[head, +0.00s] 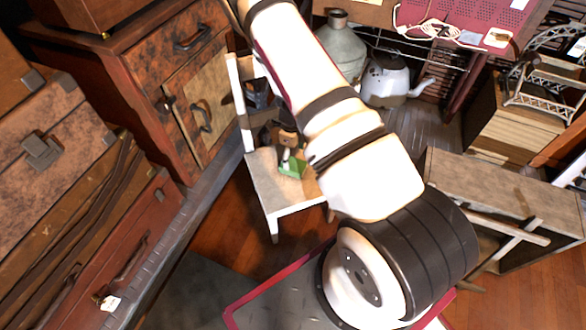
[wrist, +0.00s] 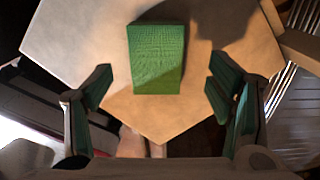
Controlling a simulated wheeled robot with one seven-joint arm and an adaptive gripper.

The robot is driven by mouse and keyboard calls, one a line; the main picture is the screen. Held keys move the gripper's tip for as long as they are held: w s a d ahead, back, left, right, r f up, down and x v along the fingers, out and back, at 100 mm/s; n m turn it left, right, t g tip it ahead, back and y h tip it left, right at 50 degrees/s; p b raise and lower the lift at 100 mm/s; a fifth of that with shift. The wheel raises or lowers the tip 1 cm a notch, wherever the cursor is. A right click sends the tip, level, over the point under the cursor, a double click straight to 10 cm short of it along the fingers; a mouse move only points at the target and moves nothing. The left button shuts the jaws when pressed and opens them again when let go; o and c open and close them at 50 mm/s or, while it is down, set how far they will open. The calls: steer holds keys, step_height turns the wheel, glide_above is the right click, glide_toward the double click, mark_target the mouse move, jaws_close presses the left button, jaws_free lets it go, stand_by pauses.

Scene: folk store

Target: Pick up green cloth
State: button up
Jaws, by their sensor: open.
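The green cloth (wrist: 156,58) is a small, flat-topped, block-like piece with a woven surface. It lies on the pale seat of a small white chair (wrist: 80,30), near the seat's front corner in the wrist view. In the head view the cloth (head: 293,165) shows as a green patch on the chair seat (head: 264,184), partly covered by something dark and brown. My gripper (wrist: 160,76) is open, with one finger on each side of the cloth in the wrist view and a gap on both sides. How high the fingers are above the seat is hard to tell.
A wooden cabinet (head: 185,85) stands left of the chair, with stacked cases (head: 60,180) nearer. A metal can (head: 340,48) and a white kettle (head: 388,80) are behind. A wooden crate-like piece (head: 500,190) stands at the right. Some wooden floor (head: 225,235) is clear before the chair.

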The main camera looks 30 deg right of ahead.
mark_target(292, 163)
steer(key=shift+s+a+f+b, duration=0.1)
steer(key=shift+f+b, duration=0.5)
steer(key=shift+f, duration=0.8)
steer(key=shift+a+f+b, duration=0.1)
steer(key=shift+f+b, duration=0.5)
steer(key=shift+f, duration=0.75)
steer(key=shift+r, duration=0.1)
steer(key=shift+c, duration=0.6)
steer(key=c, duration=1.2)
steer(key=shift+r, duration=0.1)
steer(key=shift+r+p, duration=0.4)
steer(key=shift+r, duration=0.15)
steer(key=shift+s+r+p, duration=0.25)
steer(key=shift+r+p, duration=0.05)
steer(key=shift+r, duration=0.35)
steer(key=shift+s+r+p, duration=0.25)
steer(key=shift+r+p, duration=0.05)
steer(key=shift+r, duration=0.3)
steer(key=s+a, duration=0.1)
steer(key=s, duration=0.4)
steer(key=s+a+b, duration=0.1)
steer(key=s, duration=0.4)
steer(key=s+a+r, duration=0.1)
steer(key=s, duration=0.3)
steer(key=shift+s+r, duration=0.1)
steer(key=shift+s, duration=0.3)
